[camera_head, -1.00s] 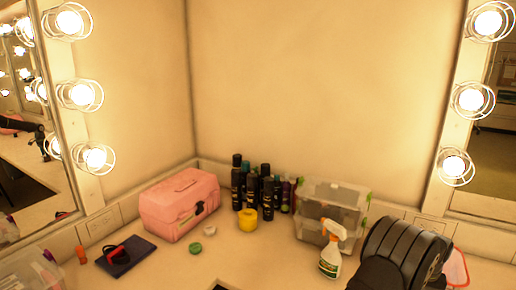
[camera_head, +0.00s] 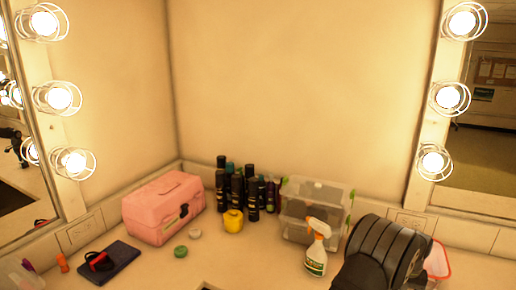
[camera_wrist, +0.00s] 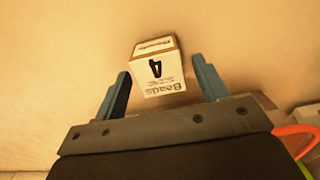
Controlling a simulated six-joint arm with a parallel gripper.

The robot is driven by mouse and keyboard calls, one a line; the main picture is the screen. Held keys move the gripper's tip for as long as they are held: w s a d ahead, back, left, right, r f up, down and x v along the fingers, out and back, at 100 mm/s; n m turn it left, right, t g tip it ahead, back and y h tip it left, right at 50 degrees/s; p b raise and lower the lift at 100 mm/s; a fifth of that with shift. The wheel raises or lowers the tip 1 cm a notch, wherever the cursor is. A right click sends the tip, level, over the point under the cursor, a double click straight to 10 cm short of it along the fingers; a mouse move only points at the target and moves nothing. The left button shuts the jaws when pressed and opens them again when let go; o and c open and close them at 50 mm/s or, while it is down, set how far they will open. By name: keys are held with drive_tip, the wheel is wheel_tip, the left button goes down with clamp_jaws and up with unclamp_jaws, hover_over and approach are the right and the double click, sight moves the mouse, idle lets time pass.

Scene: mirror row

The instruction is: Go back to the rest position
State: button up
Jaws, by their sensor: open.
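In the wrist view my gripper (camera_wrist: 160,66) is open, with its two blue fingers wide apart. A small box (camera_wrist: 158,72) with a white label reading "Beads" and "4" shows upside down between and beyond the fingertips. Gaps show on both sides of it, so the fingers do not grip it. In the head view my dark arm stands at the lower right, and my gripper and the beads box are not seen there.
A spray bottle (camera_head: 316,248) and a clear bin (camera_head: 312,209) stand just left of my arm. Dark bottles (camera_head: 237,190), a yellow jar (camera_head: 233,221), a pink case (camera_head: 163,208) and a dark blue book (camera_head: 109,262) lie farther left. Lit mirrors flank the corner.

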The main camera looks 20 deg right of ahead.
wheel_tip(320, 180, down, 2)
drive_tip(key=shift+f, duration=0.1)
drive_tip(key=r, duration=0.5)
drive_tip(key=shift+s+r, duration=0.1)
drive_tip(key=shift+s, duration=0.25)
drive_tip(key=s+a+r, duration=0.1)
drive_tip(key=s+r, duration=0.5)
drive_tip(key=s, duration=0.4)
drive_tip(key=w+a+n, duration=0.5)
drive_tip(key=w+a, duration=1.5)
drive_tip(key=w, duration=0.5)
drive_tip(key=w+a+n, duration=0.2)
drive_tip(key=w+a, duration=0.3)
drive_tip(key=a, duration=0.8)
drive_tip(key=w+a+n, duration=0.3)
drive_tip(key=w+a, duration=0.2)
drive_tip(key=a, duration=0.8)
drive_tip(key=shift+a+r+n, duration=0.25)
drive_tip(key=shift+r+n, duration=0.05)
drive_tip(key=shift+r, duration=0.15)
drive_tip(key=shift+o, duration=0.2)
